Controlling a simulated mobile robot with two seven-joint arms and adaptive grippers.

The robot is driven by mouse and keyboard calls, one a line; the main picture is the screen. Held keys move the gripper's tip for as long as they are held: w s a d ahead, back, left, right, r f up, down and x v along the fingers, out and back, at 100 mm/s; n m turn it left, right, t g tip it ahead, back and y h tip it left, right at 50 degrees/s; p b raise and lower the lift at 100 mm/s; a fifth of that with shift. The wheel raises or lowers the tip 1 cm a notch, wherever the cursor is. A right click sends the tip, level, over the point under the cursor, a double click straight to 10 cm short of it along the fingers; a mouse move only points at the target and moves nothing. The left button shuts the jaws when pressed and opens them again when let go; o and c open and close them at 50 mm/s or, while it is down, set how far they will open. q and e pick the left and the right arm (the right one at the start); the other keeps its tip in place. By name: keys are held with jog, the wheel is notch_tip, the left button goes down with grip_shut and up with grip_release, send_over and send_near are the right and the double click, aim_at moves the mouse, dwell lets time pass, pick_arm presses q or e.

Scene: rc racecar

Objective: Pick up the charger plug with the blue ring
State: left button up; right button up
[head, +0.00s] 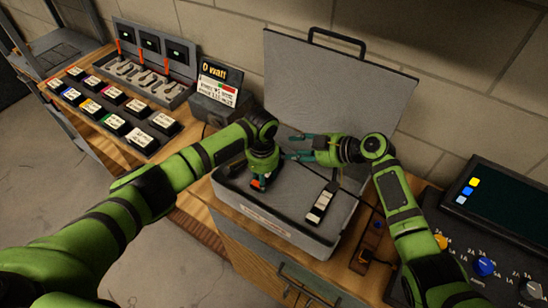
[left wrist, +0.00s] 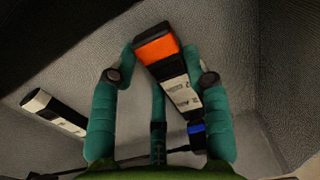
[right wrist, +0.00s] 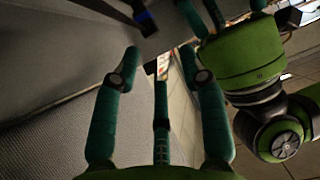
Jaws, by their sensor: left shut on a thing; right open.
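My left gripper (head: 260,180) reaches down into the open grey case (head: 318,249). In the left wrist view it is shut on a black piece (left wrist: 179,92) with an orange end and a white printed label. A blue ring (left wrist: 196,128) shows at this piece's lower end, partly near the right finger, and the piece is tilted between the fingers. I cannot tell whether the blue ring is part of the held piece. The right wrist view shows a blue band (right wrist: 144,17) on a dark thing at the top. My right gripper (head: 298,147) is open and empty above the case, pointing left.
A black and white piece (head: 320,203) lies in the case to the right, with a dark cable. The raised lid (head: 340,85) stands behind. A black console with knobs (head: 485,266) is at right, and a labelled rack (head: 112,108) and sign box (head: 216,88) are at left.

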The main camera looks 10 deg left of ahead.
aim_at(281, 152)
jog(key=shift+w+d+f+t, duration=0.1)
jog(key=shift+w+f+t, duration=0.05)
jog(key=shift+f, duration=0.3)
jog(key=shift+w+d+f+t, duration=0.1)
jog(key=shift+f+t, duration=0.05)
jog(key=shift+f, duration=0.3)
jog(key=shift+w+a+f, duration=0.2)
jog(key=shift+a+f, duration=0.05)
jog(key=shift+f, duration=0.05)
jog(key=shift+m, duration=0.3)
jog(key=shift+x, duration=2.85)
jog(key=shift+w+a+f, duration=0.25)
jog(key=shift+a+f, duration=0.05)
jog(key=shift+f, duration=0.15)
jog(key=shift+c, duration=0.4)
jog(key=c, duration=0.5)
